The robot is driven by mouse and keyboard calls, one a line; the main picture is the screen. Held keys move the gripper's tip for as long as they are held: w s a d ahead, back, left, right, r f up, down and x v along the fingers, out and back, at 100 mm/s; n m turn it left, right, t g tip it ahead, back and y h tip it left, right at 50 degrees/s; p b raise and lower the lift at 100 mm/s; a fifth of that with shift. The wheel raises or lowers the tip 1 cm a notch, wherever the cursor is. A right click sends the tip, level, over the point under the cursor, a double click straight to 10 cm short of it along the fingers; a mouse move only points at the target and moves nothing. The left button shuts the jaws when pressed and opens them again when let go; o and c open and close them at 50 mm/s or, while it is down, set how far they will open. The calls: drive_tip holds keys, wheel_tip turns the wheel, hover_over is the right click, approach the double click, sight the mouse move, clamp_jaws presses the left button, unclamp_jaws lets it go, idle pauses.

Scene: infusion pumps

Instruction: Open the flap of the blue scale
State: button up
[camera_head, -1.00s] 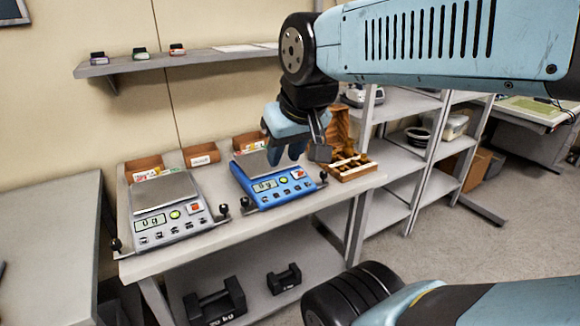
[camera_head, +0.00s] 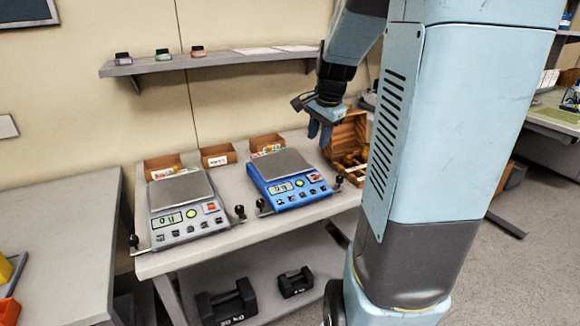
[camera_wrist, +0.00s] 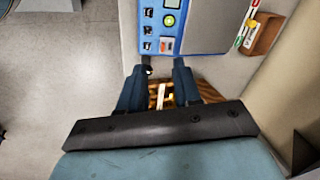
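The blue scale (camera_head: 291,193) stands on the bench with a grey weighing plate on top and a display and buttons on its front. A black ball knob (camera_head: 338,180) is beside its right front corner. I cannot make out a flap. My gripper (camera_head: 320,130) is above the scale's back right side, near the wooden box. In the wrist view, my gripper (camera_wrist: 164,64) has its two dark blue fingers apart with nothing gripped between them. The blue scale's panel (camera_wrist: 178,38) shows just beyond the fingertips, at the top.
A grey scale (camera_head: 182,210) stands left of the blue one. An open wooden box (camera_head: 350,140) with weights is at the right. Small brown bins (camera_head: 218,155) line the back. A shelf (camera_head: 215,60) hangs above. Black weights (camera_head: 228,303) sit on the lower shelf.

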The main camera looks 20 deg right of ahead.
drive_tip(key=w+d+f+m, duration=0.3)
drive_tip(key=d, duration=0.1)
approach(317, 175)
drive_tip(key=x, duration=0.8)
drive_tip(key=shift+d+f, duration=0.15)
drive_tip(key=shift+f, duration=0.1)
clamp_jaws()
drive_tip(key=shift+a, duration=0.25)
drive_tip(key=shift+d+r, duration=0.1)
drive_tip(key=shift+d, duration=0.05)
